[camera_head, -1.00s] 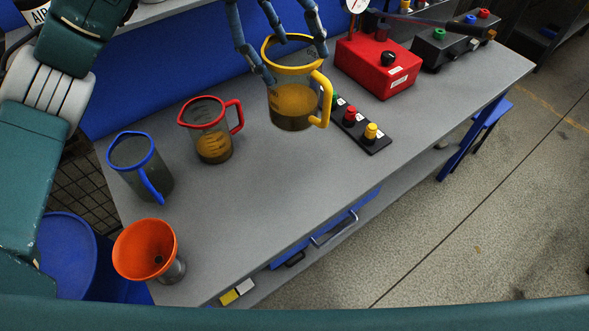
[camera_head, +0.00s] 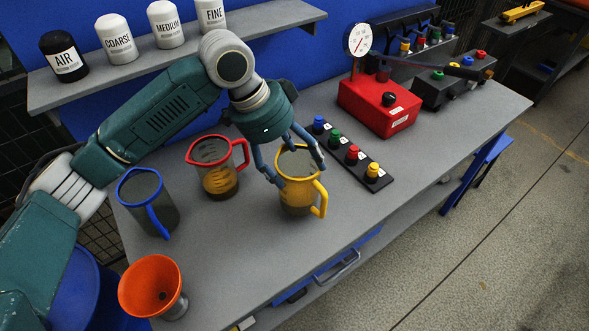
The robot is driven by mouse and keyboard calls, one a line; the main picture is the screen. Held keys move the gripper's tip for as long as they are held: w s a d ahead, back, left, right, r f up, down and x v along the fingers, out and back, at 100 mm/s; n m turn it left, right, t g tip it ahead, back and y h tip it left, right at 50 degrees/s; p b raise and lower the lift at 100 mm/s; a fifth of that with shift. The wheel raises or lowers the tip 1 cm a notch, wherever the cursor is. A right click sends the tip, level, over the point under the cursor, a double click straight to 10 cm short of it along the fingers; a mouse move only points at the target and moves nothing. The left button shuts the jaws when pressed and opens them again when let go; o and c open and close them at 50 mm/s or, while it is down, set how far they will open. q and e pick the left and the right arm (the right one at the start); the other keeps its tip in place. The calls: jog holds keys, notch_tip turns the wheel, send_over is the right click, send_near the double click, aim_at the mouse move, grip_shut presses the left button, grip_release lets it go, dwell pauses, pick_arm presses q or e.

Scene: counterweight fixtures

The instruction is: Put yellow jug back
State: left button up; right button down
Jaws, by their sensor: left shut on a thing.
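The yellow jug (camera_head: 297,191), with a yellow rim and handle and amber liquid inside, is upright at the middle of the grey bench. It looks to be on or just above the bench top; I cannot tell which. My left gripper (camera_head: 300,175) reaches down from above with its blue-grey fingers around the jug's upper part, shut on it. The jug's handle points toward the front right. My right gripper is not in view.
The red jug (camera_head: 219,177) stands close left of the yellow one. The blue jug (camera_head: 148,205) and orange funnel (camera_head: 152,285) are farther left. A black strip with coloured knobs (camera_head: 345,154) lies right, before a red gauge box (camera_head: 380,105). The bench (camera_head: 250,250) is clear in front.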

aim_at(294, 172)
pick_arm(q)
notch_tip(294, 172, down, 3)
jog(key=shift+f, duration=0.2)
jog(key=o, duration=1.9)
jog(key=shift+f, duration=0.15)
jog(key=shift+o, duration=0.3)
